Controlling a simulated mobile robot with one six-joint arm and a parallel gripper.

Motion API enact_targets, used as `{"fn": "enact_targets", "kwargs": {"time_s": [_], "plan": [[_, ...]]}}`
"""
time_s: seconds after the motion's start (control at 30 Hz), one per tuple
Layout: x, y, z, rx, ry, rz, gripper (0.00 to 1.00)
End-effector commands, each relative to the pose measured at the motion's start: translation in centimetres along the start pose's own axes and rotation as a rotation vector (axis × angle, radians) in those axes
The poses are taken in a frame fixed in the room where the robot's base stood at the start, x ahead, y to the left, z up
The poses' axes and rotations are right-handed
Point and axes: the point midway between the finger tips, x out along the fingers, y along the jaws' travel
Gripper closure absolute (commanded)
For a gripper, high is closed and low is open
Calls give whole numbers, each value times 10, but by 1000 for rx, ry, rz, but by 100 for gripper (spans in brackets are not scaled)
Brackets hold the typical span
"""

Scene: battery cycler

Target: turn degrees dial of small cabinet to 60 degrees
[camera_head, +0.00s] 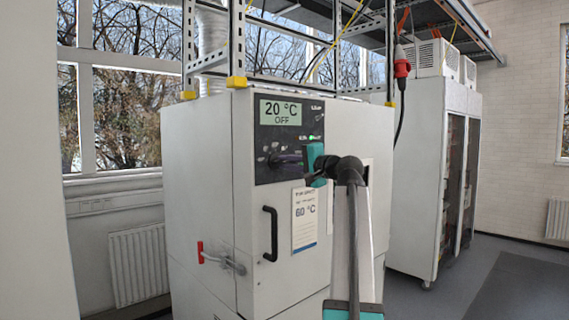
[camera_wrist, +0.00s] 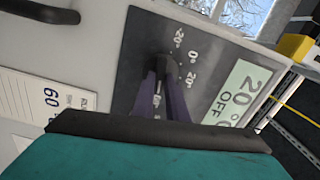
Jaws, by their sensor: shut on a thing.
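The small cabinet (camera_head: 200,170) is a light grey box with a dark control panel (camera_head: 264,132) on its front. The panel's display (camera_head: 280,112) reads 20 °C and OFF. My gripper (camera_head: 272,160) reaches the panel from the right. In the wrist view, my gripper's dark purple fingers (camera_wrist: 161,80) are shut on the black degrees dial (camera_wrist: 157,65). Marks of 20, 0 and 20 degrees show around the dial's far side. The fingers cover part of the dial, so its pointer is hard to read. In the head view the dial is mostly hidden by my gripper.
A paper sheet (camera_head: 305,220) below the panel reads 60 °C. A metal rack stands above. Taller cabinets (camera_head: 425,160) stand to the right, with open floor before them.

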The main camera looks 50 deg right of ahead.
Motion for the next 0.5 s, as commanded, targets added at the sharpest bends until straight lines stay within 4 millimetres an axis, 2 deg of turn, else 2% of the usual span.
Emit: {"fn": "enact_targets", "kwargs": {"time_s": [0.17,0.2,0.27,0.5], "plan": [[0,-2,-1,3,3,-4,100],[0,-2,-1,3,3,-4,81],[0,-2,-1,2,3,-4,70],[0,-1,-1,1,2,-2,69]]}}
